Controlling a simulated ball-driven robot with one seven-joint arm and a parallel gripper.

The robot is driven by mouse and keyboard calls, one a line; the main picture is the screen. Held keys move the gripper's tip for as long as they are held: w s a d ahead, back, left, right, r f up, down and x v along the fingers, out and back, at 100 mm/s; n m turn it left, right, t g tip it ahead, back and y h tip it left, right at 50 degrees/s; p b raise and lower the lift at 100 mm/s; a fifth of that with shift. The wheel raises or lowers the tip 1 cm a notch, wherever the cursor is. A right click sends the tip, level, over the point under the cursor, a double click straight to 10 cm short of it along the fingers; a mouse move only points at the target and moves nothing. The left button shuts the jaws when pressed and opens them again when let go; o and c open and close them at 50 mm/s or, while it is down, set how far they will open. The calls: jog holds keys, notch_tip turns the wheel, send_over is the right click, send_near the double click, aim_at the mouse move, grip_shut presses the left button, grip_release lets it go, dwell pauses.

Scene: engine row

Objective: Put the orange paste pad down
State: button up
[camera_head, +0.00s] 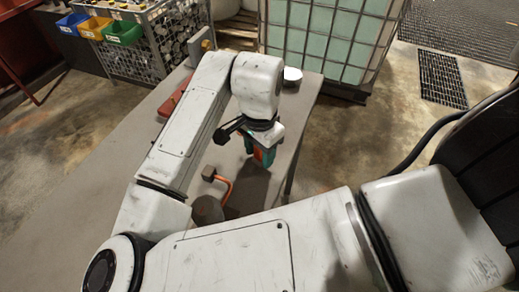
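My gripper (259,154) points down over the right part of the grey table (110,170), near its right edge. Its teal fingers are on both sides of a small orange piece, the orange paste pad (258,155), and seem closed on it. Only a little of the pad shows, as the fingers and wrist cover the rest. I cannot tell whether its underside touches the tabletop.
A curved orange handle (226,188), a brown block (208,173) and a dark round thing (207,209) are left of and nearer than my gripper. A red object (174,99) and a white-topped round thing (292,75) stand farther back. Bare tabletop lies at left.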

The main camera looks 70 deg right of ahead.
jog(key=shift+o, duration=0.7)
notch_tip(320, 180, up, 12)
jog(key=shift+r+p, duration=0.2)
jog(key=shift+p, duration=0.6)
